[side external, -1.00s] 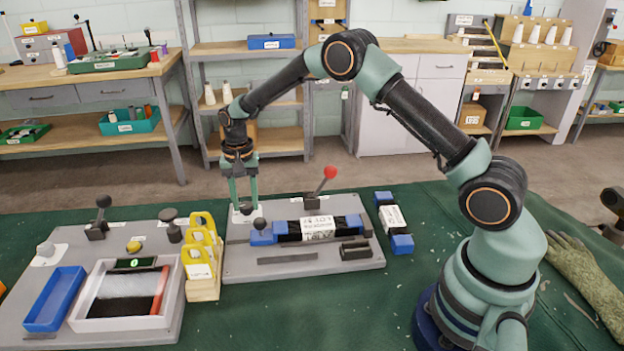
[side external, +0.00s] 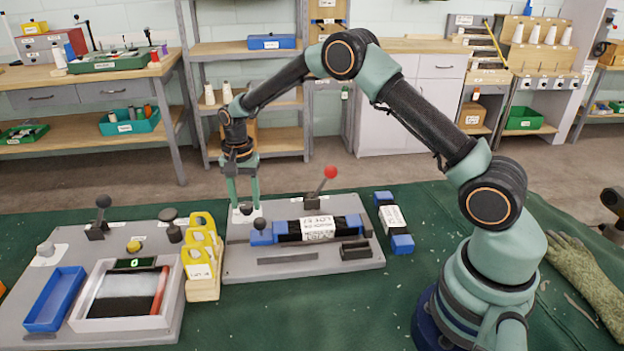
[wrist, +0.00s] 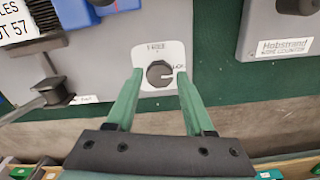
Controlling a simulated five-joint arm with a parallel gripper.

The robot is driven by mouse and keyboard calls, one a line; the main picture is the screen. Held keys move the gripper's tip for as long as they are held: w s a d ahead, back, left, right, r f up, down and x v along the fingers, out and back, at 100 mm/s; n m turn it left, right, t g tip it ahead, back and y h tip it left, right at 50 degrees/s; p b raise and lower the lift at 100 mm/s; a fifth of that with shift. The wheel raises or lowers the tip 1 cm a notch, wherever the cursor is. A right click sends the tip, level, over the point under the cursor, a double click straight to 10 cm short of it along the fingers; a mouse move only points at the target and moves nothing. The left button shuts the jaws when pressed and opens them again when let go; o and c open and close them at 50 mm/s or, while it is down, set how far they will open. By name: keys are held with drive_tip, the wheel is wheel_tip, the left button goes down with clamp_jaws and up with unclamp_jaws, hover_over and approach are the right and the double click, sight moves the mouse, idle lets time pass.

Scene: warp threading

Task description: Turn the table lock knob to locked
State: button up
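The table lock knob (wrist: 160,74) is a small dark round knob on a white label plate (wrist: 148,52) in the wrist view. A light mark on the knob points to the right of that picture, near partly hidden lettering. In the side view the knob (side external: 246,208) is at the left back of the grey panel. My gripper (wrist: 157,75) is open, with one green finger on each side of the knob and visible gaps between. In the side view my gripper (side external: 244,206) points down at the knob; contact with the panel cannot be told.
A red-topped lever (side external: 329,173) and a blue-ended roll (side external: 318,229) are to the right. Yellow cards (side external: 203,247) in a wooden holder stand at the left.

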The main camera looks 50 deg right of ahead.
sight(246, 205)
drive_tip(key=shift+o, duration=0.5)
wheel_tip(246, 205, up, 12)
idle(0.4)
drive_tip(key=shift+r, duration=0.1)
